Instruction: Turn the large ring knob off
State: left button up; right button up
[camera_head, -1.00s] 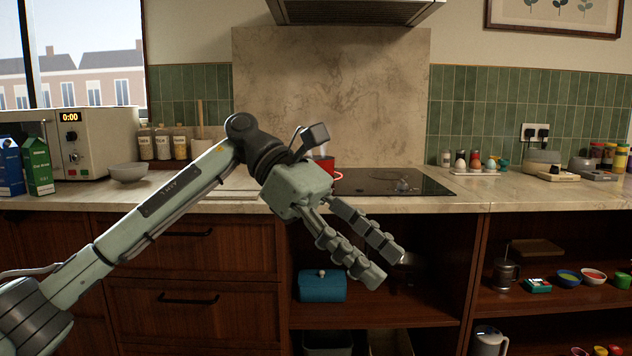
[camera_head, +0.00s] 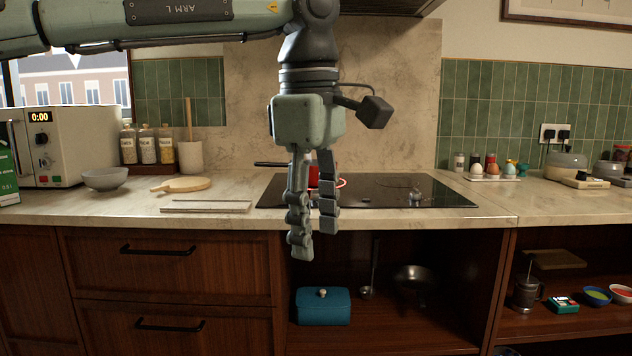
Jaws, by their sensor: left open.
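The black glass cooktop (camera_head: 450,198) is set into the counter. A ring with a red glow (camera_head: 342,183) shows on it, partly hidden behind my left gripper (camera_head: 314,235). A red pot (camera_head: 313,176) stands there too, mostly covered by the gripper's fingers. I cannot make out the large ring knob for certain; small shapes on the cooktop's right part are too small to tell. My right gripper is out of view.
On the left are a microwave (camera_head: 75,145), a grey bowl (camera_head: 105,179), a round wooden board (camera_head: 183,184) and several bottles. An egg tray (camera_head: 492,177) stands right of the cooktop. The open shelf below holds a blue box (camera_head: 323,306).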

aim_at(315, 195)
jog(key=i, duration=1.55)
